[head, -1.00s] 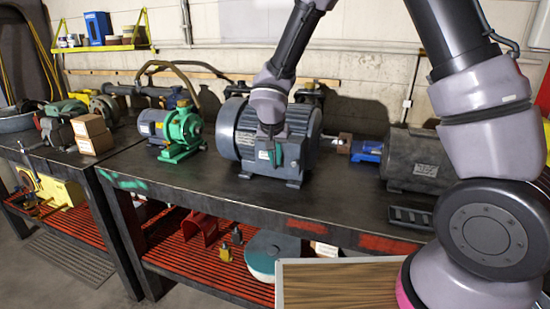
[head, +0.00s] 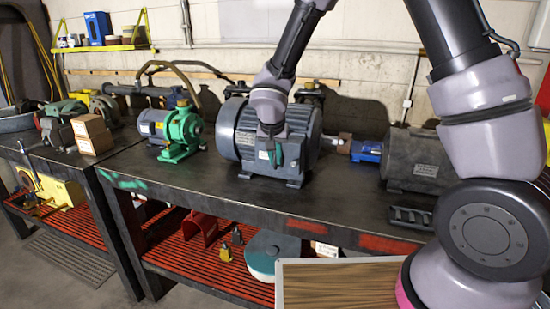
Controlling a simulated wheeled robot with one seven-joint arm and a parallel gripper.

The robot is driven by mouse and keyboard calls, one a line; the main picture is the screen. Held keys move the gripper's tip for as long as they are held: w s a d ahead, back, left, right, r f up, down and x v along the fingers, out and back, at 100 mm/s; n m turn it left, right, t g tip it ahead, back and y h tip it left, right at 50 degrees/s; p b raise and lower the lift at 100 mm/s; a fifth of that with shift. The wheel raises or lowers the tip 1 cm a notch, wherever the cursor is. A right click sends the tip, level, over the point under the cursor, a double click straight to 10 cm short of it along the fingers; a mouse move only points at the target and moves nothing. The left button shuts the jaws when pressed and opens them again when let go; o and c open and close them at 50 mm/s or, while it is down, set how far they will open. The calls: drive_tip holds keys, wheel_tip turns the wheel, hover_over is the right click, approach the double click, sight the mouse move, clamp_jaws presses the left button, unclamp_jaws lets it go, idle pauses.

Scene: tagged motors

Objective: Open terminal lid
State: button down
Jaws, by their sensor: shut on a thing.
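A large blue-grey electric motor (head: 236,144) with a finned body stands upright on its feet on the workbench. My gripper (head: 277,154) reaches down in front of the motor's side and is shut at its terminal area. The terminal lid is mostly hidden behind my gripper and wrist. A pale label shows just left of the fingers. I cannot make out the lid's edge or how far it stands from the box.
The dark workbench (head: 200,203) has free room along its front edge. A green pump with a motor (head: 178,132) stands to the left. A dark grey motor (head: 416,165) with a blue coupling part (head: 367,151) stands to the right.

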drive_tip(key=shift+a, duration=0.15)
drive_tip(key=a+m+g+h, duration=0.3)
drive_tip(key=a+m+g, duration=0.2)
drive_tip(key=a+m, duration=0.7)
drive_tip(key=shift+a+m+h, duration=0.15)
drive_tip(key=shift+m+h, duration=0.25)
drive_tip(key=shift+m, duration=2.8)
drive_tip(key=shift+w+r, duration=0.1)
drive_tip(key=shift+w, duration=0.05)
drive_tip(key=c, duration=0.9)
unclamp_jaws()
drive_tip(key=v, duration=1)
drive_tip(key=shift+w+a+r, duration=0.1)
drive_tip(key=shift+a+r, duration=0.1)
drive_tip(key=shift+r, duration=0.1)
